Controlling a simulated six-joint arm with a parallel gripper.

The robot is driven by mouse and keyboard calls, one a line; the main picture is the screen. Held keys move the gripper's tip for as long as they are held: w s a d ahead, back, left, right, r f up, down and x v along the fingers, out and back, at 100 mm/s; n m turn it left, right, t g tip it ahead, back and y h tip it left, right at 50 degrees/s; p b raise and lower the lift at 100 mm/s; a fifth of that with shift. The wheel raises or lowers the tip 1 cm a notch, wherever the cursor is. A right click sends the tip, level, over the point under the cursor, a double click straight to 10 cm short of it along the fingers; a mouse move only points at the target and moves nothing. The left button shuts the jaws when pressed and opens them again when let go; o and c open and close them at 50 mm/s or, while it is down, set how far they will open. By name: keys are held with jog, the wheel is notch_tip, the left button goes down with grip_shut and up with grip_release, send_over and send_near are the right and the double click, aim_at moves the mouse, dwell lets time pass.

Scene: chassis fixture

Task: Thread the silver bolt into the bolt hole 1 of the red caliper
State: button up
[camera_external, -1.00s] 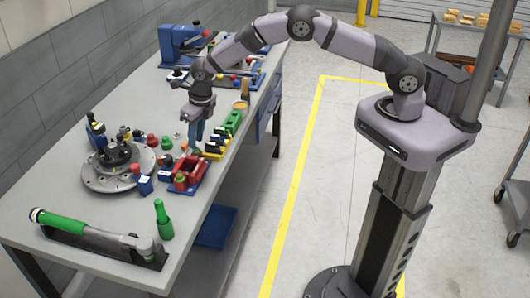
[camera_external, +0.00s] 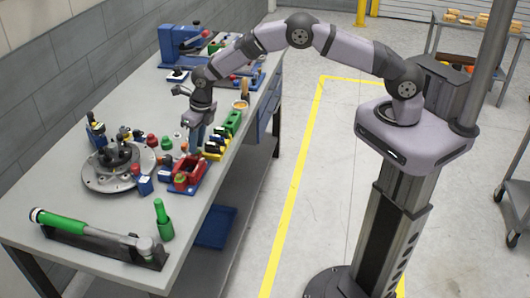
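The red caliper (camera_external: 187,175) sits in a blue fixture near the right edge of the workbench. My gripper (camera_external: 195,147) points down just behind the caliper, among small parts and beside the black and yellow pieces. Its fingertips are small and partly lost against these parts, so I cannot tell whether they are open or shut or touch anything. I cannot make out the silver bolt or bolt hole 1 at this size.
A round grey fixture (camera_external: 118,168) stands left of the caliper. A green-handled tool (camera_external: 90,232) in a dark cradle and a green bottle-shaped item (camera_external: 163,219) are at the front. A green block (camera_external: 233,123) and blue vise-like fixture (camera_external: 183,46) are behind.

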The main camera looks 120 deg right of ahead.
grip_shut()
jog(key=shift+w+f+m+b, duration=0.1)
jog(key=shift+m+b, duration=0.35)
jog(key=shift+m, duration=0.45)
jog(key=shift+m+g, duration=0.4)
jog(key=shift+m, duration=0.4)
jog(key=shift+w+m+g+b, duration=0.1)
jog(key=shift+m+g+b, duration=0.4)
jog(key=shift+m, duration=1.2)
jog(key=shift+b, duration=0.3)
